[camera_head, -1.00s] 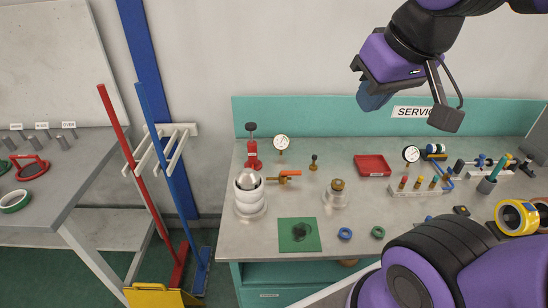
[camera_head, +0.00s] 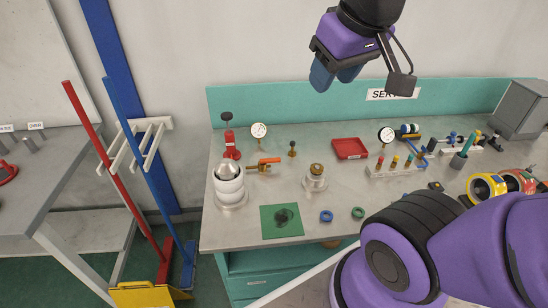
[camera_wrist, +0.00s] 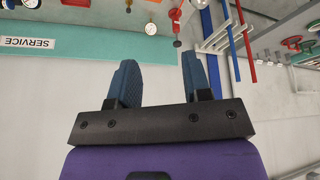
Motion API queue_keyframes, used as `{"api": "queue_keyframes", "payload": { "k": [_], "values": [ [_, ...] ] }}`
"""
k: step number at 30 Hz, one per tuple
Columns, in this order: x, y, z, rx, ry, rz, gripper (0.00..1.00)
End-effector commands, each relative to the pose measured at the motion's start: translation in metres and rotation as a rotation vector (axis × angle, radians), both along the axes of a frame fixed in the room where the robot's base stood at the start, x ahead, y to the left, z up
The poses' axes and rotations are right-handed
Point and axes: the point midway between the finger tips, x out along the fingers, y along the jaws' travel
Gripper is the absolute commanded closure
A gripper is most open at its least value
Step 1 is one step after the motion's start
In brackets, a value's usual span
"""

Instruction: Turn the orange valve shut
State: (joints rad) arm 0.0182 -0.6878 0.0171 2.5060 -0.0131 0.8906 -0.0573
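The orange valve handle (camera_head: 269,161) lies on a brass fitting (camera_head: 262,168) on the workbench, to the right of a white cylindrical vessel (camera_head: 229,187). My gripper (camera_head: 334,80) is raised well above the back of the bench, up and to the right of the valve, touching nothing. In the wrist view its two blue fingers (camera_wrist: 160,75) stand apart with nothing between them. The valve cannot be made out clearly in the wrist view.
A red bottle jack (camera_head: 231,143) and a gauge (camera_head: 259,131) stand close behind the valve. A brass-topped flask (camera_head: 315,178) is to its right, and a red tray (camera_head: 350,148) lies farther right. A green mat (camera_head: 281,221) lies in front.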

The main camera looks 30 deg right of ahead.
Motion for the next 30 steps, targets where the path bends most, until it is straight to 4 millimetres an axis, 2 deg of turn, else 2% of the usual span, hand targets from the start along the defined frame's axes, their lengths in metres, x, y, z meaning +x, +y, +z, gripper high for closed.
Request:
{"api": "queue_keyframes", "payload": {
  "k": [8,17,23,30],
  "values": [
    [0.062,-0.009,-0.015,-0.117,0.091,0.143,0.55],
    [0.128,-0.022,-0.047,-0.209,0.188,0.325,0.55],
    [0.169,-0.032,-0.079,-0.247,0.251,0.457,0.55],
    [0.214,-0.045,-0.126,-0.269,0.315,0.618,0.55]
  ]
}}
